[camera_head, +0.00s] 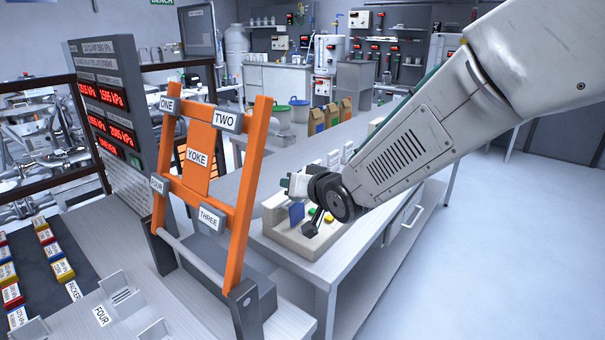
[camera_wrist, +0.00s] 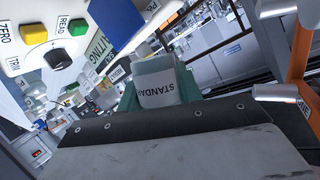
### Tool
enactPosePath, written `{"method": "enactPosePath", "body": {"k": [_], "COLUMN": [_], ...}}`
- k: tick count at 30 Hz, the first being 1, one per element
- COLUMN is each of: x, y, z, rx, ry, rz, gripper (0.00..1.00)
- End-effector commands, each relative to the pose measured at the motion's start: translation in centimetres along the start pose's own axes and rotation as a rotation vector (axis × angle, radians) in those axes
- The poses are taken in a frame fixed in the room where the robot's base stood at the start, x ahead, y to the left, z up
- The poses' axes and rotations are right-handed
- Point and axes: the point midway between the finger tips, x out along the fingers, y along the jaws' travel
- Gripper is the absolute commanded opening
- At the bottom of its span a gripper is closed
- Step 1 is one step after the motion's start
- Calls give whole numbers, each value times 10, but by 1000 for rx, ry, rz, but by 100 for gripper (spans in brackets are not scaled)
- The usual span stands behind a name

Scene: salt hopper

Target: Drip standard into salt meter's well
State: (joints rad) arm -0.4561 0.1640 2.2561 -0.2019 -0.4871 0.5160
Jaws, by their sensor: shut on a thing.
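My gripper (camera_head: 312,187) is at the end of my arm, above the salt meter, and shut on the standard bottle. In the wrist view the pale bottle (camera_wrist: 157,88) sits between greenish fingers, its "STANDAR..." label upside down. In the head view only a small pale part of it shows, and its exact tilt is hard to tell. The beige salt meter (camera_head: 283,238) stands on the bench below. Its blue part (camera_wrist: 117,22), yellow ZERO button (camera_wrist: 33,22), green READ button (camera_wrist: 79,27) and black knob (camera_wrist: 57,57) show in the wrist view. I cannot make out the well.
The orange YOKE frame (camera_head: 198,155) stands left of the meter, its post also at the right of the wrist view (camera_wrist: 300,45). A pressure display panel (camera_head: 110,100) is further left. Several brown packs (camera_head: 330,112) stand behind on the bench. The floor at right is clear.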

Motion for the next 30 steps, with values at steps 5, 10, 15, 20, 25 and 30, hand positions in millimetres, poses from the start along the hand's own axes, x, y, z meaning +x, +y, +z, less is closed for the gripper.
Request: {"method": "enactPosePath", "body": {"k": [5, 10, 15, 20, 25, 30], "x": [-2, -4, -5, -3, 0, 2], "y": [4, 13, 13, 8, 1, -9], "z": [-4, -6, -6, -2, 4, 10], "rx": [5, 9, 50, 172, 369, 611], "ry": [2, 6, 8, 9, 8, 8], "rz": [6, 16, 2, -51, -134, -238], "gripper": [13, 13, 13, 13, 13, 13]}}
